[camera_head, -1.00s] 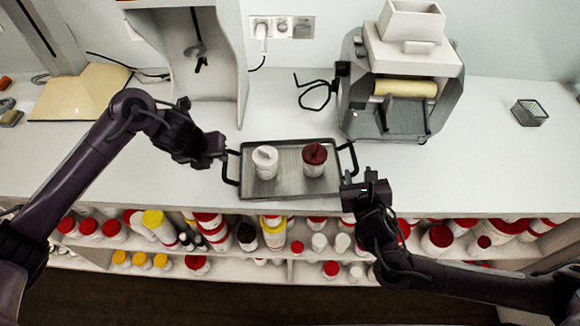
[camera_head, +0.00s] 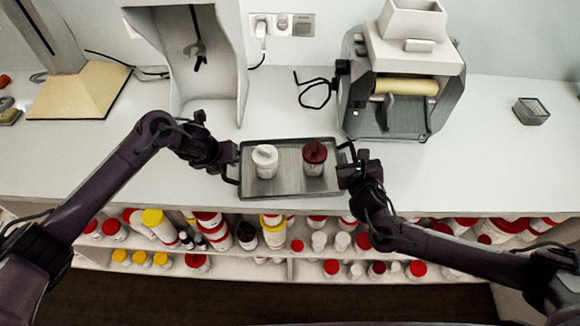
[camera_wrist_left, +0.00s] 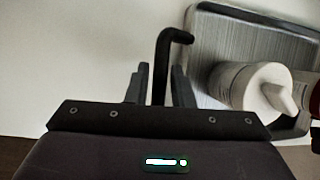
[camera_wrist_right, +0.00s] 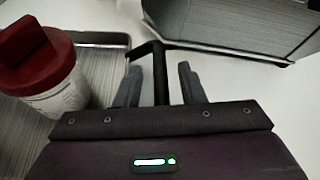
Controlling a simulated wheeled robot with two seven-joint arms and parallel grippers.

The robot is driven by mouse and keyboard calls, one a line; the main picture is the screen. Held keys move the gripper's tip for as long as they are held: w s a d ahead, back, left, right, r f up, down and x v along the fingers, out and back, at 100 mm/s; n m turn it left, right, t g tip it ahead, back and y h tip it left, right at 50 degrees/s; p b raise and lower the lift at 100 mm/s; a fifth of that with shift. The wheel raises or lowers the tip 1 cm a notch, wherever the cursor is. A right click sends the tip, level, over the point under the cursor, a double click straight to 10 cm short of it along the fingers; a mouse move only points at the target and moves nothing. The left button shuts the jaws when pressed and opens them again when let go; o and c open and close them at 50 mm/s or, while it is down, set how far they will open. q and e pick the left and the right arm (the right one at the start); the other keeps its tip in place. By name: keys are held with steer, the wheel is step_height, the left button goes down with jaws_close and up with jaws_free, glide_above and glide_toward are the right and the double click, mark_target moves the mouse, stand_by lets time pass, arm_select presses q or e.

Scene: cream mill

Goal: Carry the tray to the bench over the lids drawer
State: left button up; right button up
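The grey metal tray (camera_head: 290,166) rests on the white bench. It carries a white-lidded pot (camera_head: 265,161) on its left and a dark-red-lidded pot (camera_head: 314,160) on its right. My left gripper (camera_head: 232,157) is at the tray's left side. In the left wrist view the black left handle (camera_wrist_left: 161,66) stands between its fingers (camera_wrist_left: 158,84), with gaps showing. My right gripper (camera_head: 348,169) is at the right side. In the right wrist view the black right handle (camera_wrist_right: 160,74) stands between its spread fingers (camera_wrist_right: 159,84). I cannot identify a lids drawer.
A mill with a cream roller (camera_head: 405,88) stands behind the tray at right. A white stand (camera_head: 190,60) is behind at left. Shelves of bottles (camera_head: 275,235) lie below the front edge. The bench to the right is mostly clear.

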arm_select(q)
jaws_close()
arm_select(e)
steer(key=c, duration=0.5)
jaws_close()
arm_select(q)
steer(key=shift+r, duration=0.15)
arm_select(e)
steer(key=shift+r, duration=0.15)
